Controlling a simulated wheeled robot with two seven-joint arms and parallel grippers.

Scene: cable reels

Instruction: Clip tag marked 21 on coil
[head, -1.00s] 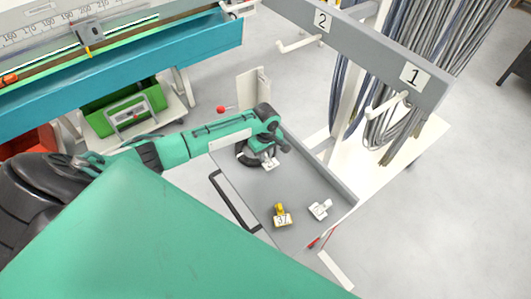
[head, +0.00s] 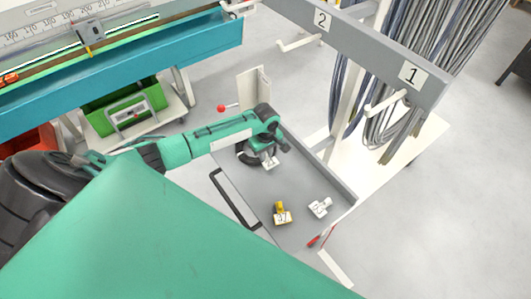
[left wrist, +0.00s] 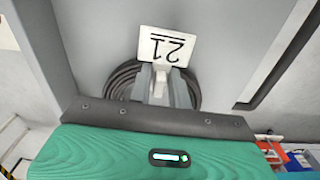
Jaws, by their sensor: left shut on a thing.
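The white tag marked 21 (left wrist: 167,46) is in my left gripper (left wrist: 160,88), whose two fingers are shut on its pale clip. In the head view the tag (head: 270,163) shows just below the left gripper (head: 267,153). A dark coil (left wrist: 122,80) lies on the grey tray behind the fingers and tag in the left wrist view. In the head view part of the coil (head: 246,155) shows beside the gripper. The fingers hide the middle of the coil, so I cannot tell whether the clip touches it. My right gripper is out of view.
A yellow-clipped tag (head: 282,217) and a white tag (head: 320,207) lie on the near part of the grey tray (head: 285,185). A rack beam (head: 365,50) with pegs marked 1 and 2 and hanging cables stands to the right. A teal bench (head: 190,55) is at the left.

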